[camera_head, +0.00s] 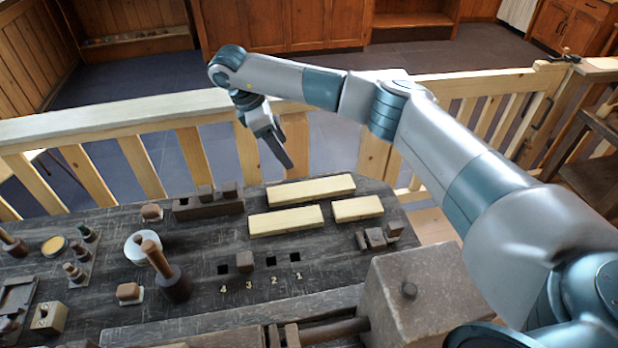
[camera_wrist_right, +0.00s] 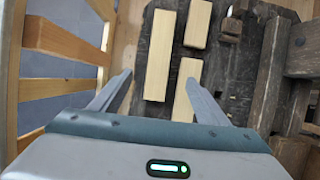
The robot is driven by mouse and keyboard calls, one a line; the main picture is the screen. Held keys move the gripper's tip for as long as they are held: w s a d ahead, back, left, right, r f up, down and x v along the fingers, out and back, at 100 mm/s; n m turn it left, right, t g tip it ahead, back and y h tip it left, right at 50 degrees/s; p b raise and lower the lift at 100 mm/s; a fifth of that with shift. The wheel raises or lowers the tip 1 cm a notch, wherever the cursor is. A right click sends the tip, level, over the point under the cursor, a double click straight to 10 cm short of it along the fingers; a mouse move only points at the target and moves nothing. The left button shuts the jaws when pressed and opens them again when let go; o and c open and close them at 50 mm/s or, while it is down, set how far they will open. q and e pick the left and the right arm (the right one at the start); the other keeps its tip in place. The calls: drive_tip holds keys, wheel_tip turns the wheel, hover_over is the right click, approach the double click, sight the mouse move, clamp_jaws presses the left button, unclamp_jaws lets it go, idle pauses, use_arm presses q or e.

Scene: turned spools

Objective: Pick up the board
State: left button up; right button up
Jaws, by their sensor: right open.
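Three pale wooden boards lie flat on the dark workbench: a long back board (camera_head: 310,190), a front-left board (camera_head: 286,221) and a shorter right board (camera_head: 357,208). The right wrist view also shows the back board (camera_wrist_right: 159,60), the front-left board (camera_wrist_right: 183,95) and the short board (camera_wrist_right: 198,24). My right gripper (camera_head: 281,157) hangs above the bench's back edge, behind and left of the back board, apart from it. In the right wrist view my right gripper (camera_wrist_right: 158,82) is open and empty, its fingers spread. My left gripper is out of view.
A pale wooden railing (camera_head: 130,115) runs behind the workbench (camera_head: 205,255). A dark slotted block (camera_head: 208,207) stands left of the boards, a brown handled tool (camera_head: 172,280) farther left. A large wooden block (camera_head: 430,295) stands front right. Several small blocks (camera_head: 376,238) sit nearby.

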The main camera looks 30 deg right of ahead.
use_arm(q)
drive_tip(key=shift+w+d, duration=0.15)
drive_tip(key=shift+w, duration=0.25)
use_arm(e)
drive_tip(key=shift+w+r, duration=0.15)
drive_tip(key=shift+w, duration=0.1)
drive_tip(key=p, duration=0.3)
hover_over(301, 188)
wheel_tip(301, 188, down, 10)
drive_tip(key=shift+a+f, duration=0.1)
drive_tip(key=shift+a, duration=0.05)
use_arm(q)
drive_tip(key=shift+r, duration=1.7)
use_arm(e)
drive_tip(key=shift+f, duration=0.55)
